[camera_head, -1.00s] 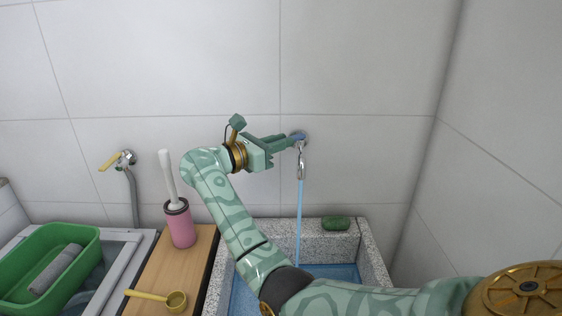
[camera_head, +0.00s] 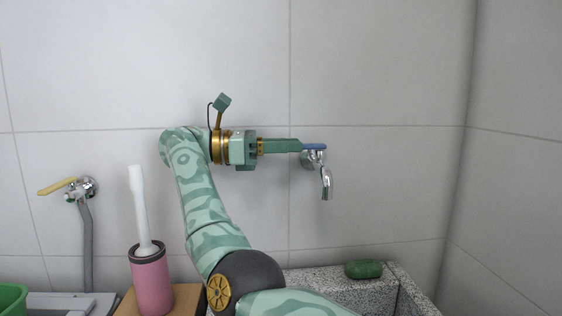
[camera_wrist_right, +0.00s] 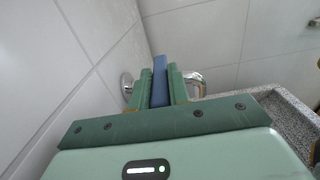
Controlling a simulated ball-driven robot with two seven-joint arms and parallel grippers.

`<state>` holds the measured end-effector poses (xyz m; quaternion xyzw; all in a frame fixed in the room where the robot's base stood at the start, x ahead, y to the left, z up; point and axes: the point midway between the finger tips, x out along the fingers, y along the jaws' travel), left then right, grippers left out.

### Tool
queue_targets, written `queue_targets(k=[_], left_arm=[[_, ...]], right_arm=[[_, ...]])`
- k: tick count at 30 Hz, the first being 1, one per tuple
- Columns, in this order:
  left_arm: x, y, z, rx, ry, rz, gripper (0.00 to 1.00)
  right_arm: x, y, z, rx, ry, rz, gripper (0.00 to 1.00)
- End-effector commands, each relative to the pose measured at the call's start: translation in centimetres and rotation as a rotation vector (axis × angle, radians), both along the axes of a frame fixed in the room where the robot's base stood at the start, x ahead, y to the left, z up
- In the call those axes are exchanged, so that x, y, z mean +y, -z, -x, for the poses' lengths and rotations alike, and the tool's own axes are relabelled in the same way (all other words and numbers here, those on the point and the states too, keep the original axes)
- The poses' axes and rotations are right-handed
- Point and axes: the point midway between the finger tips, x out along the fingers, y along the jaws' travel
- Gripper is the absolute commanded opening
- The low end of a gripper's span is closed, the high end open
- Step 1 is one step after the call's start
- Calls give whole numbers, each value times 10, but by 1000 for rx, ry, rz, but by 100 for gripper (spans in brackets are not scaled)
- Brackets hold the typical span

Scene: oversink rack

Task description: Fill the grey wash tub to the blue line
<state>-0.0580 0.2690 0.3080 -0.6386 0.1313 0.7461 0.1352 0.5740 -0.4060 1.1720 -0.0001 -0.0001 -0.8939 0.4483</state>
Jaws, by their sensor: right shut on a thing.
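The tap (camera_head: 326,183) sticks out of the wall, with a blue lever (camera_head: 316,147) on top. My right gripper (camera_head: 300,146) is shut on the lever's left end. In the right wrist view the blue lever (camera_wrist_right: 160,80) lies between the two green fingers (camera_wrist_right: 160,88). No water stream shows below the spout. The speckled grey tub (camera_head: 345,284) shows only its back rim and upper walls; its water level and any blue line are out of view. My left gripper is not in view.
A green soap or sponge (camera_head: 364,269) lies on the tub's back rim. A pink brush holder (camera_head: 152,280) with a white-handled brush stands to the left. A second tap (camera_head: 78,190) with a yellow lever and grey hose is further left. A green basin (camera_head: 12,300) shows at the lower left edge.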

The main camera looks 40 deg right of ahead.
Motion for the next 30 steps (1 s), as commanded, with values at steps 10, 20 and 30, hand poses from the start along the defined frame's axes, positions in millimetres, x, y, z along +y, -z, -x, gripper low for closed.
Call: queue_targets(k=[10,20,30], left_arm=[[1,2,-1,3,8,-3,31],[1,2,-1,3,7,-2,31],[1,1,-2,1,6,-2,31]], right_arm=[[0,1,0,2,10,-3,0],[0,1,0,1,11,-2,40],[0,-19,0,-3,11,-1,40]])
